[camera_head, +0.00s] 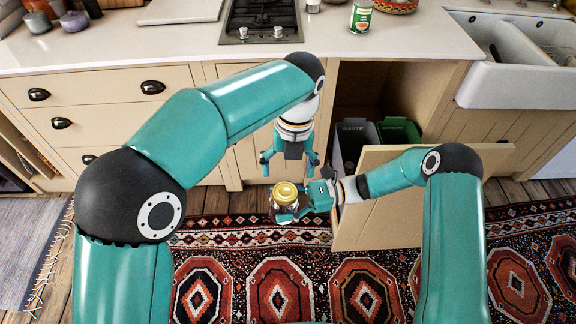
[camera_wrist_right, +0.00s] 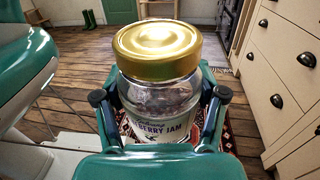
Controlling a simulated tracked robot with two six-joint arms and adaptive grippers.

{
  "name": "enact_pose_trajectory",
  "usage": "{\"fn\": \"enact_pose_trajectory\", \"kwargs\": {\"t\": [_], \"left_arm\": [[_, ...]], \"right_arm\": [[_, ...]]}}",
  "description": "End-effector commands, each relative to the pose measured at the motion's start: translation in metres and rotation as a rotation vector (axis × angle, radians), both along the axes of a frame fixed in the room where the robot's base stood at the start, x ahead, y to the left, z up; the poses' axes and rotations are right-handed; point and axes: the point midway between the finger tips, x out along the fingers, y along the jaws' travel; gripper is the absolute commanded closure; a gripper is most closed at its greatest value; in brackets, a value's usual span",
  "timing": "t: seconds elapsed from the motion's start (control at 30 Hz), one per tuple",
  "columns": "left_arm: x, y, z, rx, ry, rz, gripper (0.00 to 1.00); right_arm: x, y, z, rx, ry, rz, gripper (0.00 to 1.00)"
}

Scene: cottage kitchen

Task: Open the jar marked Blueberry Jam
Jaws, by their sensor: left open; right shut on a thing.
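The glass jar (camera_head: 286,207) with a gold lid (camera_head: 285,190) is held upright in my right gripper (camera_head: 303,208), above the rug. In the right wrist view the jar (camera_wrist_right: 158,95) fills the middle, and its label (camera_wrist_right: 160,130) partly reads "BERRY JAM". The lid (camera_wrist_right: 158,50) sits on the jar's top. Fingers of my right gripper (camera_wrist_right: 160,120) press on both sides of the jar. My left gripper (camera_head: 289,163) is open and empty, pointing down, just above and behind the jar's lid in the head view.
A cabinet door (camera_head: 395,215) stands open on the right, beside my right arm, with a waste bin (camera_head: 357,133) and a green bin (camera_head: 399,130) behind it. The counter (camera_head: 130,48) with a hob (camera_head: 260,20), a can (camera_head: 360,16) and a sink (camera_head: 515,75) runs along the back. A patterned rug (camera_head: 280,290) covers the floor.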

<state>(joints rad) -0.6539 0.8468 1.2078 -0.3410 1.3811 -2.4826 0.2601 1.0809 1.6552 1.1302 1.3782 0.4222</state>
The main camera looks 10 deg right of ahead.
Motion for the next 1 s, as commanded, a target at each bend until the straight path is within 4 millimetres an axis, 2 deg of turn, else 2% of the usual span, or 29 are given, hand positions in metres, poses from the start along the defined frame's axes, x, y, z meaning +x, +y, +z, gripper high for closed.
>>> {"fn": "enact_pose_trajectory", "kwargs": {"t": [0.5, 0.9, 1.0], "left_arm": [[-0.001, 0.006, -0.067, 0.001, 0.003, -0.002, 0.17], [-0.002, 0.007, -0.074, -0.001, 0.001, -0.001, 0.17], [-0.002, 0.007, -0.074, -0.001, 0.001, -0.001, 0.34]], "right_arm": [[0.0, 0.0, 0.0, 0.001, 0.0, 0.0, 1.0], [0.0, 0.0, 0.0, 0.001, 0.0, 0.0, 1.0], [0.0, 0.0, 0.0, 0.001, 0.0, 0.0, 1.0]]}}
